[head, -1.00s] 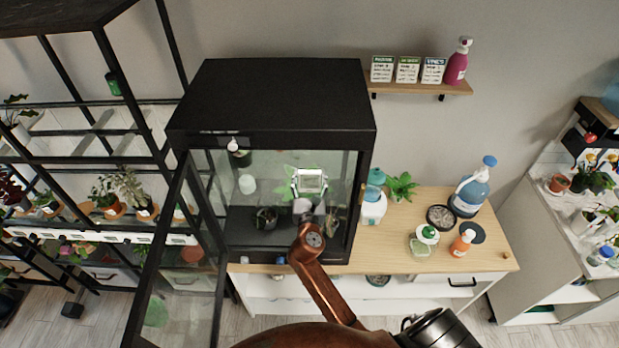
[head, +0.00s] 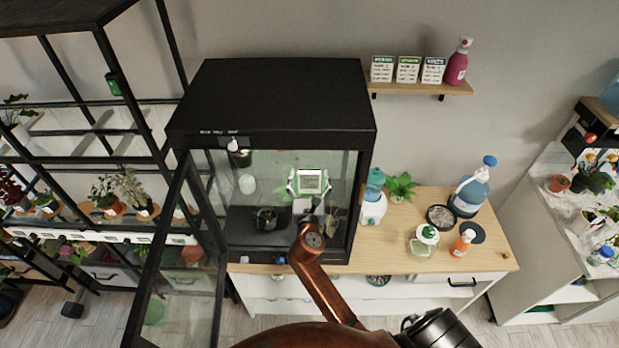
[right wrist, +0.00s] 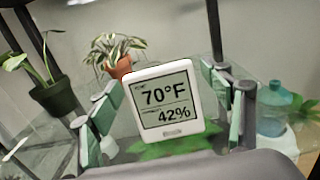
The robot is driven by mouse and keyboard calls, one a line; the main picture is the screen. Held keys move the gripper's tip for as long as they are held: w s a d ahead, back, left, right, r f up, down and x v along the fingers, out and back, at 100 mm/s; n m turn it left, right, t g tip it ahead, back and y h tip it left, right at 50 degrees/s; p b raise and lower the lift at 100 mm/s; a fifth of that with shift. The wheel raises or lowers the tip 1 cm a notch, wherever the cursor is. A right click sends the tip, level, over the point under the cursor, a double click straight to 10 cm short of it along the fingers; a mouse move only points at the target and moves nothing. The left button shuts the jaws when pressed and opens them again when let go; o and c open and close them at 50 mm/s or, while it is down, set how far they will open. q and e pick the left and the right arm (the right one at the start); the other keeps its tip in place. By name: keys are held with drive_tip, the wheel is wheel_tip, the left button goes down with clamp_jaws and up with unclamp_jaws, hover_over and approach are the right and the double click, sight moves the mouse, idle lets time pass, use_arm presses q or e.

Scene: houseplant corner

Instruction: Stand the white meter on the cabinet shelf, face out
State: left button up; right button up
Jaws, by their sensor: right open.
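The white meter (head: 310,180) is inside the black cabinet (head: 270,100), upright, its screen facing out through the open front. In the right wrist view the meter (right wrist: 166,104) reads 70°F and 42% and looks slightly rotated in the picture. It appears to stand on the clear glass shelf (right wrist: 205,75). My right gripper (head: 309,186) reaches in through the front and is open. Its green-padded fingers are on either side of the meter, with gaps visible in the wrist view. The meter's underside is hard to make out. My left gripper is not in view.
The cabinet's glass door (head: 180,270) hangs open at the left. Potted plants stand inside, one (head: 265,218) low and one (head: 240,157) at upper left. A humidifier-like bottle (head: 373,205) stands right of the cabinet on the wooden top (head: 400,240).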

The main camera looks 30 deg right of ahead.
drive_tip(key=b+v, duration=0.2)
drive_tip(key=v, duration=1)
wheel_tip(320, 180, down, 25)
drive_tip(key=w+a+m+g+y, duration=0.2)
drive_tip(key=a+m+g+y, duration=0.1)
drive_tip(key=m+y, duration=0.15)
drive_tip(key=s+f+m+g+y, duration=0.1)
drive_tip(key=s+f+m+g, duration=0.3)
drive_tip(key=f, duration=0.7)
drive_tip(key=s+f+m+y, duration=0.2)
drive_tip(key=s+f, duration=0.4)
drive_tip(key=f, duration=0.6)
drive_tip(key=s+d+f+m+g+y, duration=0.15)
drive_tip(key=s+f+m+g, duration=0.45)
drive_tip(key=s+f, duration=1.05)
drive_tip(key=s+d+f+m, duration=0.1)
drive_tip(key=s+f+m, duration=0.1)
drive_tip(key=s+m, duration=0.2)
drive_tip(key=s+d+f+m, duration=0.1)
drive_tip(key=s+f+m, duration=0.2)
drive_tip(key=s, duration=0.8)
drive_tip(key=s+d+f+m+g, duration=0.1)
drive_tip(key=s+d+f+m, duration=0.1)
drive_tip(key=s+m, duration=0.2)
drive_tip(key=s, duration=0.3)
drive_tip(key=shift+s+f+m, duration=0.3)
drive_tip(key=shift+f+m, duration=0.05)
drive_tip(key=shift+f, duration=0.05)
